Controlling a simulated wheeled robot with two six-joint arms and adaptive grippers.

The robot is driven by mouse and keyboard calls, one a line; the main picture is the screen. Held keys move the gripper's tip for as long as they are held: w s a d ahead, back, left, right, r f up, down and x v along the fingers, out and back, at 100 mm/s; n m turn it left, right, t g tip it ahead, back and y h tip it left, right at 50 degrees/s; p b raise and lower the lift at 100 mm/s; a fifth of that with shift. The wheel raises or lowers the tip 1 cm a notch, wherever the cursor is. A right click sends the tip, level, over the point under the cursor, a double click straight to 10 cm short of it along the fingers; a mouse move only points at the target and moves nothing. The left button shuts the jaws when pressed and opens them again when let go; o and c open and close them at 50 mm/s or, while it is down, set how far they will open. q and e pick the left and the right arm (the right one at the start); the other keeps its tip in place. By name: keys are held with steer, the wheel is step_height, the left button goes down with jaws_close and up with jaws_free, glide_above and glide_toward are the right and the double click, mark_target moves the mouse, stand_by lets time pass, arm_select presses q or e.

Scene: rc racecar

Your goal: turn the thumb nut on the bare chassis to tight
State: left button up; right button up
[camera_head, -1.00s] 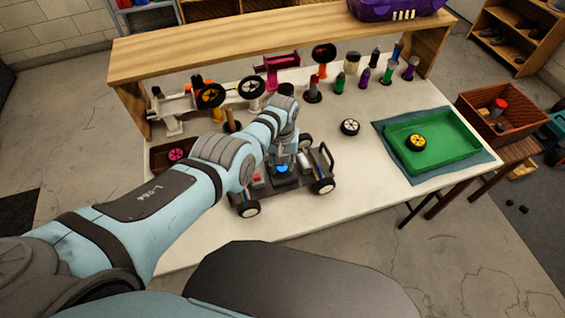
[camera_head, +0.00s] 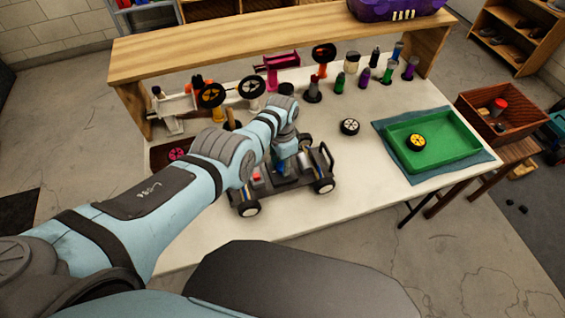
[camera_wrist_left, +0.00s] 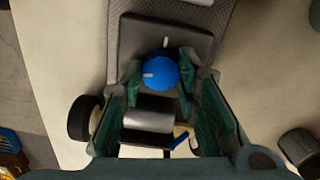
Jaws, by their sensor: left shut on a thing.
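The bare chassis (camera_head: 255,199) stands on its wheels at the front middle of the white table. The thumb nut (camera_wrist_left: 160,72) is a blue knob on the chassis's dark plate (camera_wrist_left: 190,42). A pale line on the nut points left in the left wrist view, and a pale tick on the plate lies just above the nut. My left gripper (camera_wrist_left: 160,82) is shut on the nut, with one green-padded finger on each side. In the head view my left gripper (camera_head: 285,164) is over the chassis and mostly hides the nut. My right gripper is not in view.
A loose wheel (camera_head: 349,127) lies right of the chassis. A green tray (camera_head: 455,152) with a yellow wheel (camera_head: 416,142) is farther right. Bottles and stands line the back under a wooden shelf (camera_head: 270,38). Table between chassis and tray is mostly clear.

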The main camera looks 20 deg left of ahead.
arm_select(q)
steer(key=m, duration=0.5)
steer(key=shift+m, duration=0.3)
steer(key=m, duration=0.9)
steer(key=shift+m, duration=0.4)
steer(key=m, duration=0.4)
steer(key=shift+m, duration=0.4)
steer(key=o, duration=1.2)
steer(key=shift+w, duration=0.1)
